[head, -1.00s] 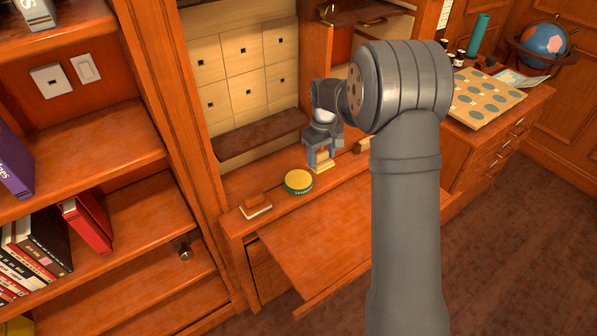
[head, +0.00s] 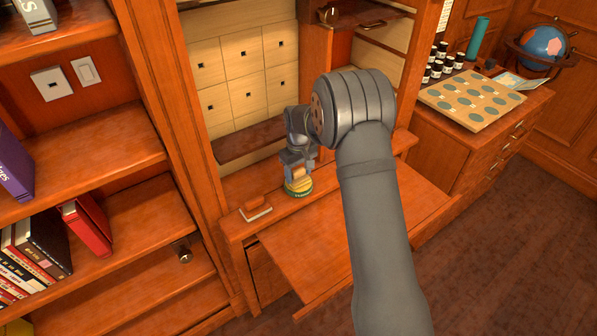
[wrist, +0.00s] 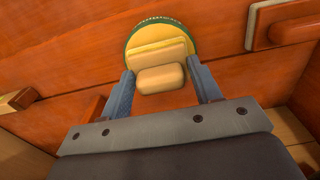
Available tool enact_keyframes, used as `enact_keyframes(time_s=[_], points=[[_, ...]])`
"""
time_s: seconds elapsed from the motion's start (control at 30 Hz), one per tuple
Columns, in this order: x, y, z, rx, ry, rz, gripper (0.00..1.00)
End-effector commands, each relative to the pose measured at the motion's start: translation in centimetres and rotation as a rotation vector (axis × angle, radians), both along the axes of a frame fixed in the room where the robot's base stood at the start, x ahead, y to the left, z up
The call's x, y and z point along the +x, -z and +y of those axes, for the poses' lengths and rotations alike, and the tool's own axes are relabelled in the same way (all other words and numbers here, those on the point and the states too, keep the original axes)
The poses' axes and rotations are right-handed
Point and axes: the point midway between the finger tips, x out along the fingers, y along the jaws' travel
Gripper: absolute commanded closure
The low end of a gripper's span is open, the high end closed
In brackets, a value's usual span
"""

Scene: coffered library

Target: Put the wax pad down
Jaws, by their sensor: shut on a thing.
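My gripper (head: 298,172) is shut on the wax pad (head: 299,173), which has a tan block-shaped grip and a pale yellow layer. In the wrist view the pad (wrist: 162,78) sits between the two fingers. A round tin (head: 299,191) with a yellow top and green side stands on the desk ledge directly below the gripper. The tin (wrist: 150,29) also shows behind the pad in the wrist view. The pad covers part of the tin's top; I cannot tell whether they touch.
A wooden block with a pale base (head: 256,211) lies on the ledge left of the tin. The pulled-out desk board (head: 330,250) in front is bare. Drawers (head: 240,85) rise behind. A cabinet at right bears a tray of discs (head: 470,98) and small bottles.

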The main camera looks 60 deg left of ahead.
Motion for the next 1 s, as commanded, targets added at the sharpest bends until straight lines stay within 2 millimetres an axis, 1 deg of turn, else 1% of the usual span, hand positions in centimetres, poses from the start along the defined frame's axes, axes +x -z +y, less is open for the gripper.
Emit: enact_keyframes(time_s=[0.17, 0.2, 0.27, 0.3, 0.57, 0.67, 0.77, 1.0], points=[[0.0, 0.4, 0.0, 0.0, 0.0, 0.0, 0.61], [0.0, 0.3, 0.0, 0.0, 0.0, 0.0, 0.35], [0.0, 0.3, 0.0, 0.0, 0.0, 0.0, 0.23], [0.0, 0.3, 0.0, 0.0, 0.0, 0.0, 0.21], [0.0, 0.2, 0.0, 0.0, 0.0, 0.0, 0.21], [0.0, -0.4, 0.0, 0.001, 0.0, 0.0, 0.21], [0.0, -1.9, 0.1, 0.003, 0.0, -0.001, 0.21], [0.0, -7.2, 0.1, 0.003, 0.0, -0.001, 0.21]])
